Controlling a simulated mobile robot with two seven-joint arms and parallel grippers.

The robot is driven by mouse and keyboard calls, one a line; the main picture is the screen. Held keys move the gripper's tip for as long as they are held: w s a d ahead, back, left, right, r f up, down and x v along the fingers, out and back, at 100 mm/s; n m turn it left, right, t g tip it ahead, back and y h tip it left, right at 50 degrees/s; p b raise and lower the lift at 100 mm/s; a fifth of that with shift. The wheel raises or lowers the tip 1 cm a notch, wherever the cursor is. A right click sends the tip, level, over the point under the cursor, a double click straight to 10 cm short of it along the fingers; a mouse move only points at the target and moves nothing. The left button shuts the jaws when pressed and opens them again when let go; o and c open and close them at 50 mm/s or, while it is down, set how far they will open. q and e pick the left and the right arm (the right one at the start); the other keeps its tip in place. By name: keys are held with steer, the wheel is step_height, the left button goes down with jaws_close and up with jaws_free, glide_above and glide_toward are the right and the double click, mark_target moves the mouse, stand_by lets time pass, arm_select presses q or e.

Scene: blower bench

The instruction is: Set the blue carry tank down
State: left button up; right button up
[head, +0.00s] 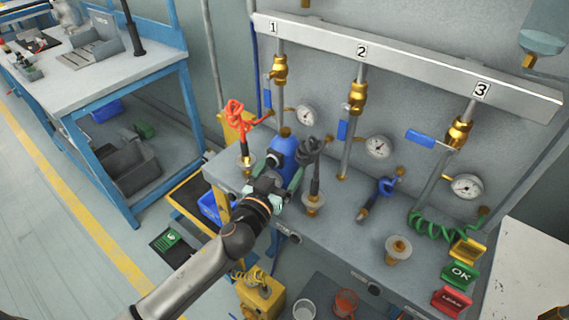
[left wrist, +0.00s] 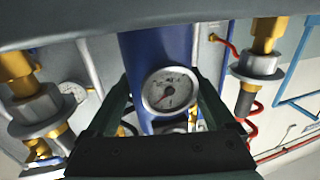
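The gripper looks shut on the tank. The tank's base is hidden behind the gripper, so I cannot tell whether it touches the bench. My right gripper is not in view.
The bench (head: 335,225) has stations 1, 2 and 3 with gauges and blue valve handles. Green OK (head: 461,273) and red LEAK (head: 450,301) blocks stand right. A yellow box (head: 261,297) is below in front.

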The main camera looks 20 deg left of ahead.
arm_select(q)
steer(key=shift+o, duration=0.6)
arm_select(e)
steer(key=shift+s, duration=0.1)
arm_select(q)
steer(key=shift+r, duration=0.1)
